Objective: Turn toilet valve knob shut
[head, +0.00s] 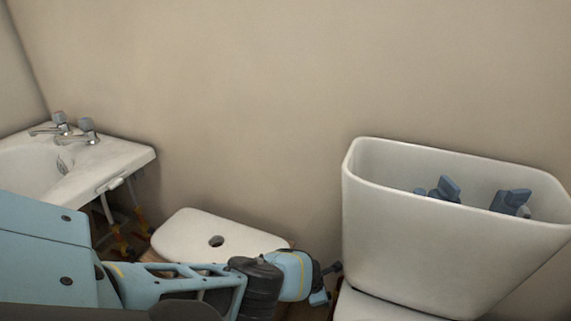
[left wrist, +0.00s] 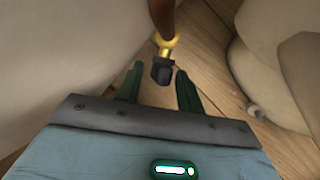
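The toilet valve shows in the left wrist view as a dark knob (left wrist: 162,71) on a yellow brass-coloured stem (left wrist: 166,46). My left gripper (left wrist: 160,80) has its two dark green fingers apart, one on each side of the knob, near the fingertips. I cannot tell whether either finger touches it. In the head view the left gripper (head: 328,282) is low, beside the left side of the toilet cistern (head: 430,240); the knob is not visible there. My right gripper is in neither view.
The cistern is open on top, with blue-grey parts (head: 445,189) inside. A white lid (head: 190,228) with a hole lies left of it, behind my left arm. A sink (head: 110,160) with two taps is at the far left. Wooden floor (left wrist: 212,50) shows beside the knob.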

